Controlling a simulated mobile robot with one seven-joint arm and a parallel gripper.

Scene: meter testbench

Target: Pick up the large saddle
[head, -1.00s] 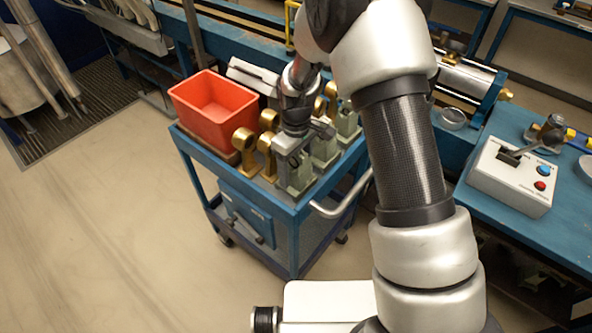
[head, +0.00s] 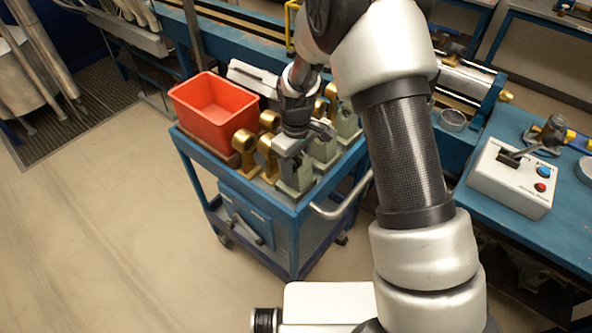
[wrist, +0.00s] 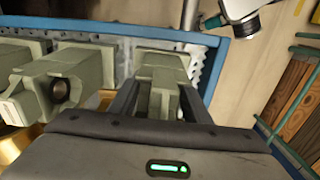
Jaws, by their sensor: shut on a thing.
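Several grey-green saddles stand in a row on the right side of the blue trolley's top. The nearest saddle (head: 296,176), at the trolley's front corner, is under my gripper (head: 292,148). In the wrist view this saddle (wrist: 163,70) sits between the two dark fingers of my gripper (wrist: 160,103), which are shut on its upright part. It appears to stand on the trolley; I cannot see a gap beneath it. Another saddle (head: 323,146) stands just behind it. The wrist view shows a neighbouring saddle (wrist: 60,85) to the left, apart from the fingers.
Brass ring-topped stands (head: 245,145) are close to the left of the saddles. A red bin (head: 212,103) stands at the trolley's back left. The trolley's rim (head: 300,207) and handle (head: 345,203) are close by. A control box (head: 512,178) sits on the right bench.

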